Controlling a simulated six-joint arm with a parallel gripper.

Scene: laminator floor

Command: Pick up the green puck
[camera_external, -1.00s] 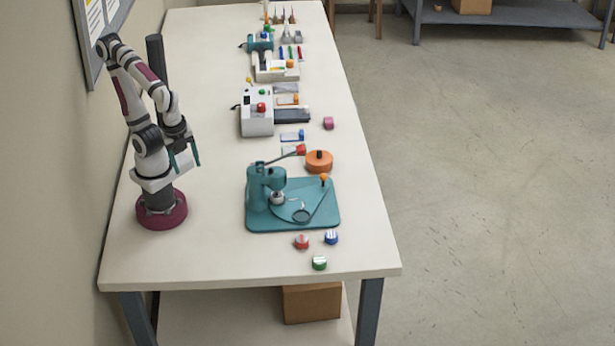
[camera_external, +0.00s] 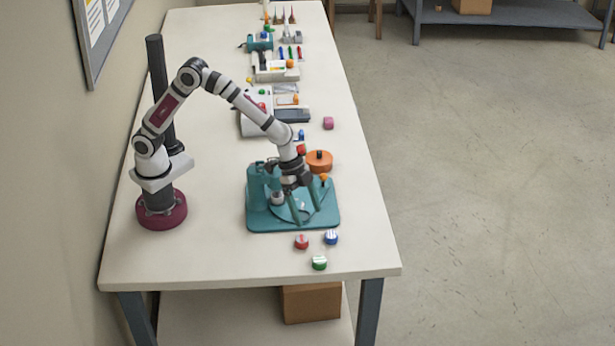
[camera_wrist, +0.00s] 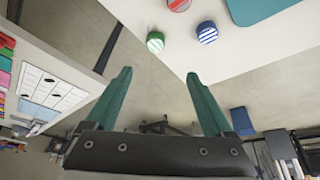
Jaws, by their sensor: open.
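The green puck (camera_external: 319,263) lies on the table near its front edge, with a pale striped top. It also shows in the wrist view (camera_wrist: 155,42), above and between my fingertips in the picture. My gripper (camera_external: 308,216) is over the teal press base, behind the pucks and apart from them. Its two teal fingers are spread wide and empty, as the wrist view (camera_wrist: 162,78) shows. A red puck (camera_external: 301,242) and a blue puck (camera_external: 331,237) lie just behind the green one, and no puck touches another.
The teal machine (camera_external: 258,218) stands under and beside my gripper, with an orange round part (camera_external: 319,156) behind it. The table's front edge (camera_external: 250,281) is close to the green puck. Bare tabletop (camera_external: 200,255) lies left of the pucks.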

